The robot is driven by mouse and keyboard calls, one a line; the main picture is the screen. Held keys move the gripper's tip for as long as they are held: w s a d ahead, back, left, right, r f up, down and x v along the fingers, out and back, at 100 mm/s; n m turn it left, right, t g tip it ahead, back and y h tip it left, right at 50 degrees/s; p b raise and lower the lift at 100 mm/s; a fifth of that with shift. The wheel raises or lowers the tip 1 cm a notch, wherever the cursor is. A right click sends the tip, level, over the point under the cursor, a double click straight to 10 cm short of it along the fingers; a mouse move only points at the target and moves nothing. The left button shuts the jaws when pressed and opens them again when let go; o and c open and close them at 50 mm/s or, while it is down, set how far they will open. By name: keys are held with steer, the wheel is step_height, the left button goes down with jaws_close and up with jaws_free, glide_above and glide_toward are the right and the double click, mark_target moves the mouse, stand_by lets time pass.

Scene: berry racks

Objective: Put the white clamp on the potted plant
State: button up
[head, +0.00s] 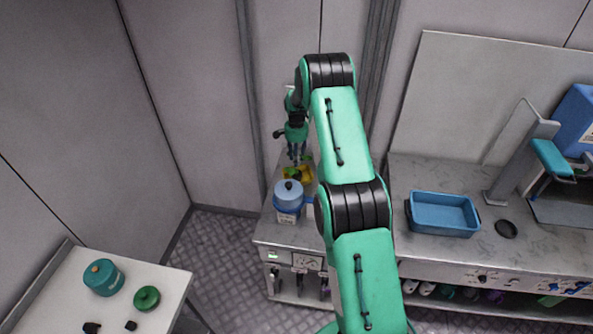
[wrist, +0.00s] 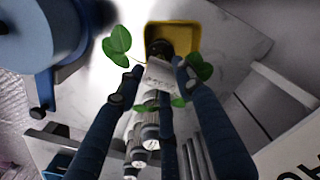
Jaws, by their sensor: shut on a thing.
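The potted plant is a yellow pot (wrist: 186,37) with dark soil and green leaves, seen in the wrist view at the top centre. In the head view the yellow pot (head: 305,176) stands on the small cabinet behind a blue canister.
The blue canister (head: 288,199) stands close in front of the pot and shows at the wrist view's upper left (wrist: 45,30). A blue tray (head: 442,214) sits on the right counter. A white table (head: 120,318) with green pots is at lower left.

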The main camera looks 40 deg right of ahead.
mark_target(297, 173)
steer(key=shift+f, duration=1.75)
steer(key=shift+f, duration=1.85)
steer(key=shift+f, duration=0.2)
steer(key=o, duration=0.8)
steer(key=shift+r+p, duration=0.25)
steer(key=shift+p, duration=0.05)
step_height(297, 173, up, 12)
steer(key=shift+f+b, duration=0.1)
steer(key=shift+b, duration=0.35)
